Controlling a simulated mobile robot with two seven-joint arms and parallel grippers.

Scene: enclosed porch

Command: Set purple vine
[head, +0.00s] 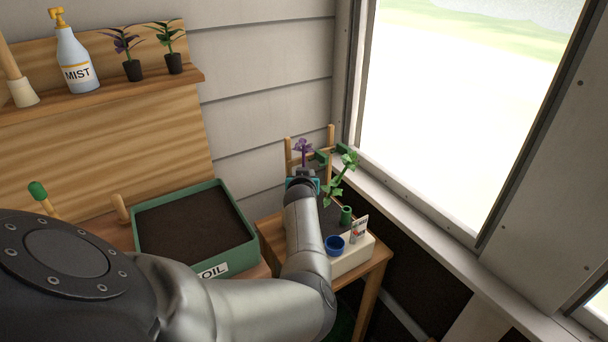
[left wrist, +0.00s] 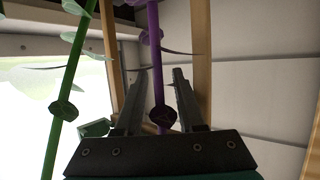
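The purple vine (head: 303,147) stands at the wooden trellis (head: 331,137) in the window corner. My left gripper (head: 303,180) is at its lower part; in the head view the wrist hides most of the fingers. In the left wrist view, the purple stem (left wrist: 154,60) runs between the two fingers (left wrist: 160,85), with a visible gap on each side. The gripper is open, and the stem's lower end is hidden behind the gripper body. A green vine (head: 338,184) leans to the right of it and also shows in the left wrist view (left wrist: 72,85). My right gripper is not in view.
Green clips (head: 320,157) are by the trellis. A white box (head: 352,259) with a blue cup (head: 335,246), green pot (head: 346,214) and packet (head: 359,229) stands close to the right of my arm. A soil tray (head: 240,243) is left. The window sill (head: 415,202) borders the right.

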